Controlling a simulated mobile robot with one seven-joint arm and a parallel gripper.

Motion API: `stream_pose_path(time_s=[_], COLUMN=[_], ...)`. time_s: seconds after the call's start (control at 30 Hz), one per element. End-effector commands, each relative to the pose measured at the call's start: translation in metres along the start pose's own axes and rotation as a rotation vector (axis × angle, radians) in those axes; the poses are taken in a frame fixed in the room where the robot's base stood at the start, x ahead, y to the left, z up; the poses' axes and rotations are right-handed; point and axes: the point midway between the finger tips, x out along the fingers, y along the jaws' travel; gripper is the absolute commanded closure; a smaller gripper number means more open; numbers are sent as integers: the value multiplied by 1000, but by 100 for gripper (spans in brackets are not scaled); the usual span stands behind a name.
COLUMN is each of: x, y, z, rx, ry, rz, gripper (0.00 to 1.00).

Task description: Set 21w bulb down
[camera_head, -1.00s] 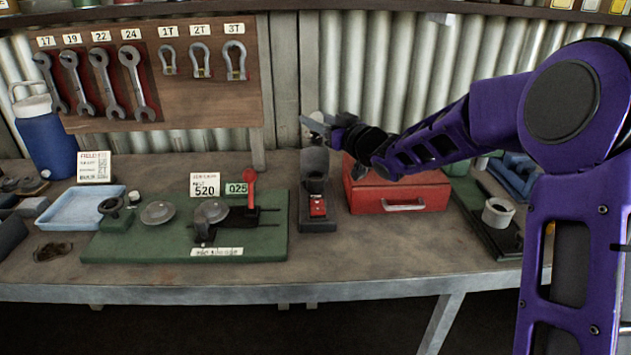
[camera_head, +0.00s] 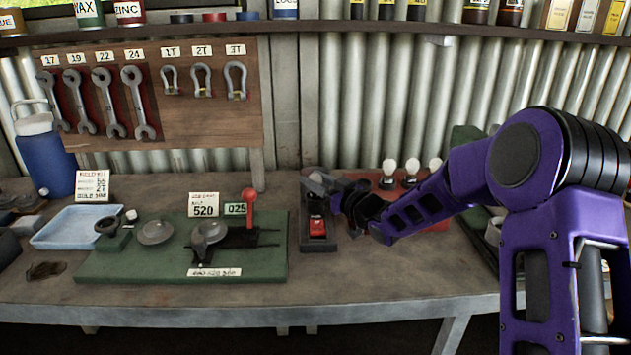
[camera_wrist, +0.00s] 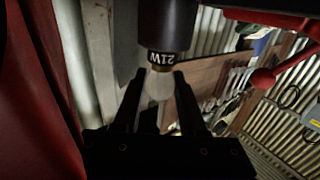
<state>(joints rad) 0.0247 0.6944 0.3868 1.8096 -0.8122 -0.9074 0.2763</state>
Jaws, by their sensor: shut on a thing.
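My gripper (camera_wrist: 158,77) is shut on the white glass of the 21w bulb (camera_wrist: 159,88) in the wrist view. The bulb's brass neck meets a dark cylinder (camera_wrist: 164,25) with an upside-down 21W label. I cannot tell whether this cylinder is part of the bulb or a holder. In the head view my gripper (camera_head: 338,200) is beside the upper part of a dark stand with a red switch (camera_head: 317,226); the bulb cannot be made out there.
White bulbs on dark bases (camera_head: 411,168) stand behind my forearm, by a red box (camera_head: 437,225) mostly hidden by it. A green board with a red lever (camera_head: 249,205) and a blue tray (camera_head: 75,228) lie left. The front bench strip is clear.

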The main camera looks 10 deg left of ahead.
Motion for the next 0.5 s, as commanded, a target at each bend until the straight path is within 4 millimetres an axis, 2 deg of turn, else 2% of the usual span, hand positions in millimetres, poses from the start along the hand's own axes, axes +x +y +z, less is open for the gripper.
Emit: stream_pose_path(time_s=[0.17, 0.2, 0.23, 0.5], x=[0, 0, 0, 0], y=[0, 0, 0, 0], z=[5, 3, 3, 3], rx=[0, 0, 0, 1], ry=[0, 0, 0, 0], rz=[0, 0, 0, 0], gripper=[100, 52, 47, 47])
